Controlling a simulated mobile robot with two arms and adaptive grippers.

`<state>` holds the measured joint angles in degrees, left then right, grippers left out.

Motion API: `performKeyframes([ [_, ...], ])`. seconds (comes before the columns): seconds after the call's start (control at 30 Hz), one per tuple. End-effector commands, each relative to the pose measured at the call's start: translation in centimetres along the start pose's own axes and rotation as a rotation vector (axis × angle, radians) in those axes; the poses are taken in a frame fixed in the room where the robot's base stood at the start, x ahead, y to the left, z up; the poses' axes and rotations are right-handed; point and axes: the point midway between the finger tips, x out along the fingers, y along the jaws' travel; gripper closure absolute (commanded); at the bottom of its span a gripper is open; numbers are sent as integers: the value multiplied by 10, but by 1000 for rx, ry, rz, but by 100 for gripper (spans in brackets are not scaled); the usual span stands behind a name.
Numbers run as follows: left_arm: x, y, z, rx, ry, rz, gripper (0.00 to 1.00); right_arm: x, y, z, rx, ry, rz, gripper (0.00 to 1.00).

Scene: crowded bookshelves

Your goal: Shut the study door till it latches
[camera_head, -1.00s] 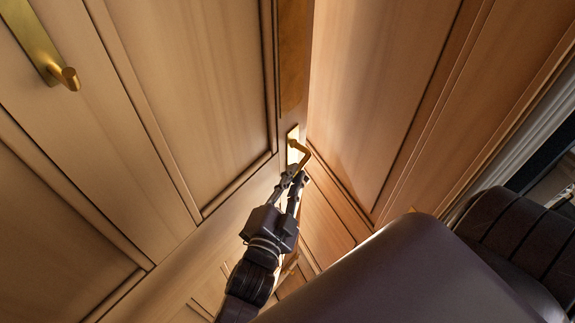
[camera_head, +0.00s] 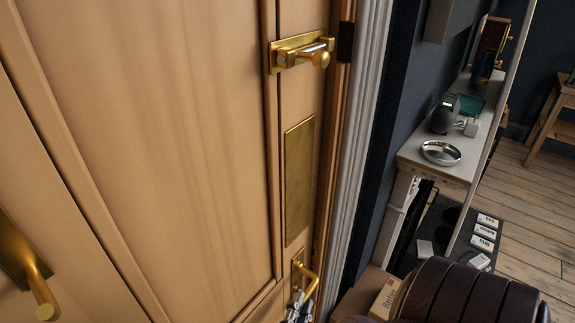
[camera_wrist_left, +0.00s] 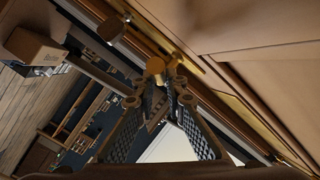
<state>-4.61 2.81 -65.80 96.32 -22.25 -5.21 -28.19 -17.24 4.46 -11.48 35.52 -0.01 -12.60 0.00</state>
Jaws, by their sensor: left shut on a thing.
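The study door (camera_head: 170,130) is a panelled wooden door filling the left and middle of the head view. Its right edge lies close to the white frame trim (camera_head: 362,130); I cannot tell whether it is latched. A brass lever handle (camera_head: 309,277) sits low near that edge. My left gripper (camera_head: 299,307) is at the lever, partly cut off by the bottom of the picture. In the left wrist view my left gripper (camera_wrist_left: 167,98) has its fingers closed together at the brass lever (camera_wrist_left: 156,67). My right gripper is not in view.
A brass bolt (camera_head: 301,54) and a brass plate (camera_head: 298,180) are above the lever. Another brass handle (camera_head: 38,285) is at far left. Right of the frame are a white shelf (camera_head: 412,155) with a silver dish (camera_head: 440,152), a cardboard box (camera_head: 387,295) and open wooden floor (camera_head: 520,215).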

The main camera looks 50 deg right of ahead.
Motion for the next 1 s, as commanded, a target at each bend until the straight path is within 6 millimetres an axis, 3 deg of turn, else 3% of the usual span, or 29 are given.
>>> performKeyframes([
  [0.03, -6, 16, -2, -1, -1, 27, 100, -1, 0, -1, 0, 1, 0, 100],
  [0.2, -11, 26, -12, -1, 15, 40, 100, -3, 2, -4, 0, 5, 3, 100],
  [0.37, -13, 29, -15, -2, 20, 44, 100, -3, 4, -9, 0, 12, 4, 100],
  [0.73, -12, 26, -17, -3, 24, 38, 99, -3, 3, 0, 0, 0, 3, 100],
  [1.0, -11, 22, -17, -1, 26, 31, 71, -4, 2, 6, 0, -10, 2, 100],
])
